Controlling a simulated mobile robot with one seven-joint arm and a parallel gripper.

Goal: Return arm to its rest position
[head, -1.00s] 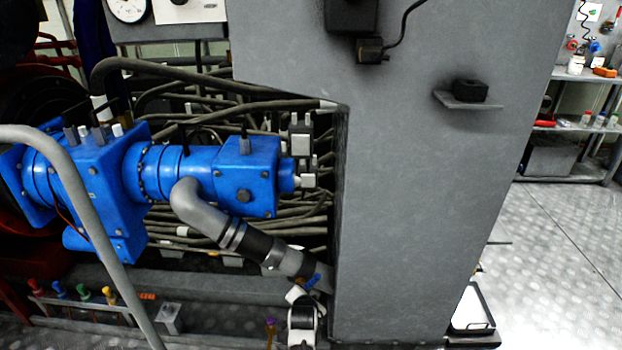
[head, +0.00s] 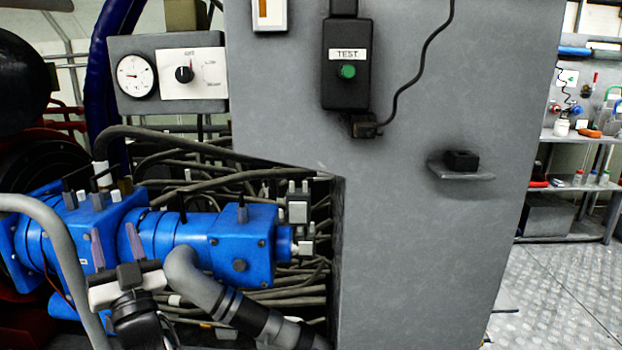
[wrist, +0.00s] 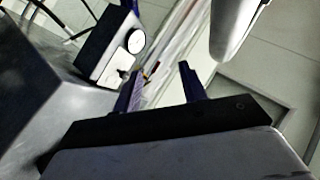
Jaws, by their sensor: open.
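My gripper (head: 115,236) shows at the lower left of the head view, in front of the blue hydraulic pump unit (head: 195,238). Its two fingers point up and stand apart, with nothing between them. In the wrist view my gripper (wrist: 158,76) is also open and empty, with the gauge panel (wrist: 108,42) beyond it at upper left. Most of my arm is hidden below the head view's edge.
A grey cabinet (head: 400,240) stands right of the pump, with a black TEST box (head: 346,85) and a small shelf (head: 465,174). A curved grey rail (head: 62,245) is close at left. Open plated floor (head: 560,300) lies at right.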

